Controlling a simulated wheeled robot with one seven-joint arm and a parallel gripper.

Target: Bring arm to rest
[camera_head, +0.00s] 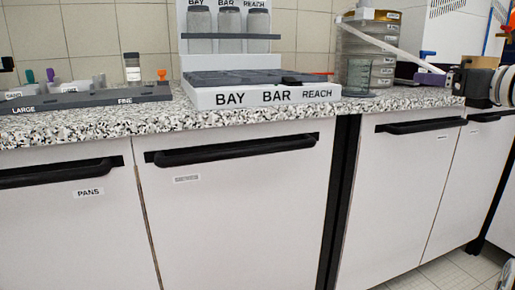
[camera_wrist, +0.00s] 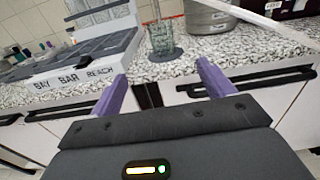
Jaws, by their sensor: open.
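My gripper (camera_wrist: 162,70) shows in the wrist view with its two purple fingers wide apart and nothing between them. In the head view my gripper (camera_head: 430,78) is at the right, over the front part of the speckled counter (camera_head: 240,115). The fingers point left in the head view, toward a clear glass beaker (camera_head: 358,76). The beaker also shows beyond the fingers in the wrist view (camera_wrist: 161,38), upright on a dark round pad (camera_wrist: 165,55). The gripper is apart from the beaker.
A stack of sieves (camera_head: 370,50) stands behind the beaker. A white rack marked BAY, BAR, REACH (camera_head: 265,96) holds several jars at its back. A dark tray marked FINE and LARGE (camera_head: 85,98) lies at the left. Cabinets with black handles (camera_head: 235,150) are below.

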